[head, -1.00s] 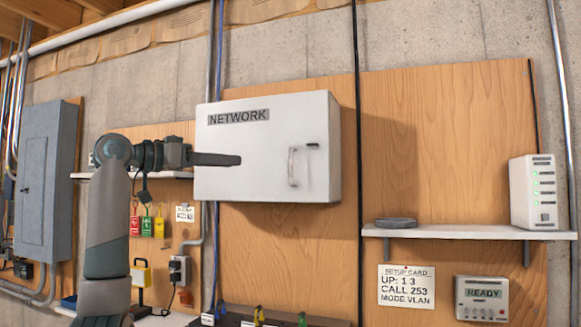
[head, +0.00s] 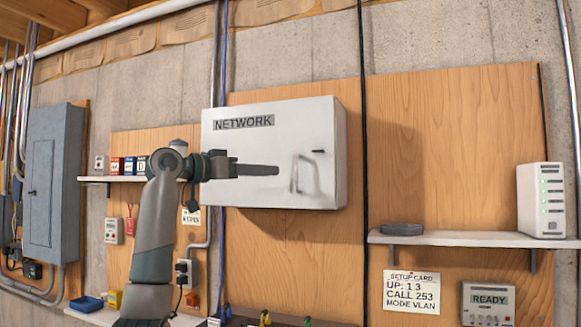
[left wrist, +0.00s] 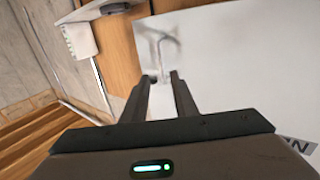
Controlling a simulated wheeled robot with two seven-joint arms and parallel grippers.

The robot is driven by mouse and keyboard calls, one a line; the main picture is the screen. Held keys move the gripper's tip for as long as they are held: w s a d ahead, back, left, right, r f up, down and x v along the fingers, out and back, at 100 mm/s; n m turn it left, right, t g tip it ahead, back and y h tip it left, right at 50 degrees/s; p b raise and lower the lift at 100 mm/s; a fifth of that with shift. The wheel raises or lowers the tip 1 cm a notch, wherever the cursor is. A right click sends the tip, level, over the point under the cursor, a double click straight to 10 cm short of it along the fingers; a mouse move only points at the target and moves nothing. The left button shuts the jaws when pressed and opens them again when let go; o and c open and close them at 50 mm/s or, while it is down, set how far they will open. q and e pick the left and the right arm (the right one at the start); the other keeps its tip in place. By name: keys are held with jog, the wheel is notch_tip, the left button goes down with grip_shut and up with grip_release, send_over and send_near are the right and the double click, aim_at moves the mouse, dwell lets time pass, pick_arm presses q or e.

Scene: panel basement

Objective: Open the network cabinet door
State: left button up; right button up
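The white network cabinet (head: 240,165) hangs on the wooden board, its door shut, with a NETWORK label at its upper left. Its upright bar handle (head: 303,173) is on the right part of the door. My left gripper (head: 277,170) points right across the door front, its tips a little left of the handle. In the left wrist view the two fingers (left wrist: 160,78) are apart with nothing between them. The handle (left wrist: 163,52) shows just beyond the fingertips. My right gripper is not in view.
A shelf (head: 470,239) to the right holds a white router (head: 541,200) and a dark puck-shaped device (head: 401,229). A grey electrical panel (head: 52,185) is at the left. A black cable runs down just right of the cabinet.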

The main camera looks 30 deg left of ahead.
aim_at(290, 172)
pick_arm(q)
jog(key=shift+p+x, duration=1.6)
jog(key=shift+x, duration=2.85)
jog(key=shift+f, duration=0.1)
grip_shut()
